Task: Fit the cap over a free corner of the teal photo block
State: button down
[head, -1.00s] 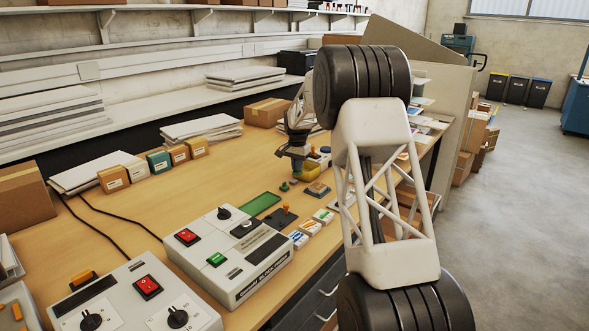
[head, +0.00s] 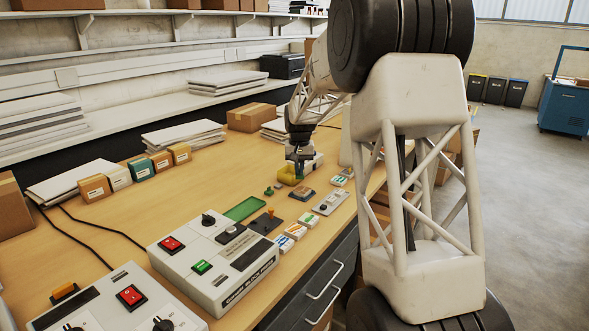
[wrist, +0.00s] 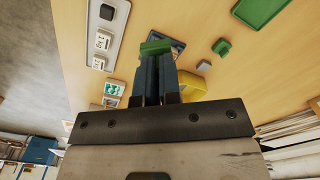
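My gripper (wrist: 155,52) points at the table in the wrist view; its fingers are close together, shut on a green cap (wrist: 157,46) at their tips. A dark blue-teal block with a picture on top, apparently the photo block (wrist: 178,46), lies just beyond the fingertips, partly hidden by them. It also shows in the head view (head: 303,193), on the table in front of my gripper (head: 298,174). A loose green cap (wrist: 222,47) lies to its right in the wrist view. Whether the held cap touches the block I cannot tell.
A yellow bin (head: 288,176) stands close beside my gripper.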

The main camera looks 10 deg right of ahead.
jog(key=shift+s+d+r, duration=0.15)
jog(key=shift+s+d, duration=0.15)
jog(key=shift+d, duration=0.1)
jog(key=w+d, duration=0.1)
jog(key=d, duration=0.2)
jog(key=m, duration=0.7)
send_near(340, 182)
jog(key=shift+w+d, duration=0.15)
jog(key=shift+f, duration=0.3)
jog(key=shift+f, duration=2.85)
jog(key=shift+f, duration=0.4)
jog(key=c, duration=1.6)
grip_release()
jog(key=shift+r, duration=0.3)
